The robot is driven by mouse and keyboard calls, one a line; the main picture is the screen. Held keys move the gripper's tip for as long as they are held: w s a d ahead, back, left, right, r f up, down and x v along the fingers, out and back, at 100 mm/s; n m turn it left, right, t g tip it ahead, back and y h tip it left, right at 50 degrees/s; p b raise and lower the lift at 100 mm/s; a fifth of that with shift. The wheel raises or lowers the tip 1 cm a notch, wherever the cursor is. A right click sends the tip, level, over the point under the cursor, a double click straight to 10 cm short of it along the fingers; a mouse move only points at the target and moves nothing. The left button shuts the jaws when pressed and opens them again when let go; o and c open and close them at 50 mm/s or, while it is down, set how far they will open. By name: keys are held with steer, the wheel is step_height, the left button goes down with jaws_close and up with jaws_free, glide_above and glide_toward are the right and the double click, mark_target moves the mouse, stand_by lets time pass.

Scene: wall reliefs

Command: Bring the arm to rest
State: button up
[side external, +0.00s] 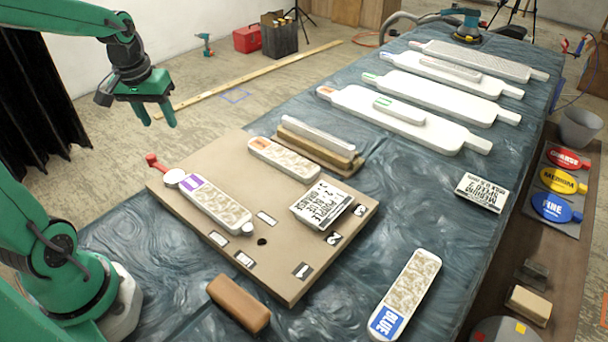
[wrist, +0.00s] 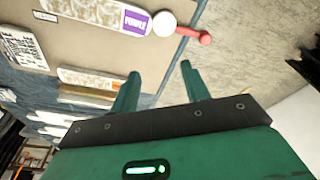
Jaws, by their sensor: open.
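My gripper (side external: 158,112) is at the upper left in the side view, raised well above the board and apart from everything. Its two green fingers are spread and nothing is between them. In the wrist view the gripper (wrist: 157,80) shows with a clear gap between the fingertips. The tan board (side external: 285,277) lies on the table below and to the right of it. A relief bar with a purple label (side external: 213,204) lies on the board, between a white disc with a red handle (side external: 160,168) and a small white knob. The purple label also shows in the wrist view (wrist: 134,21).
An orange-labelled bar (side external: 285,160) and a printed card block (side external: 322,204) sit on the board. A blue-labelled bar (side external: 407,293) and a brown block (side external: 238,303) lie on the table (side external: 440,230). Several white paddle-shaped boards (side external: 395,118) lie at the back. The air around my gripper is clear.

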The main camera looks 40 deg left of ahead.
steer(key=s+d+r+m+t, duration=0.1)
steer(key=s+d+r+m, duration=0.1)
steer(key=d, duration=0.5)
steer(key=s+d+r+m+t+h, duration=0.1)
steer(key=s+d+r+m+t, duration=0.1)
steer(key=d, duration=0.5)
steer(key=s+r+m, duration=0.1)
steer(key=s+m, duration=0.1)
steer(key=s, duration=0.1)
steer(key=shift+s+t, duration=0.3)
steer(key=shift+s, duration=0.1)
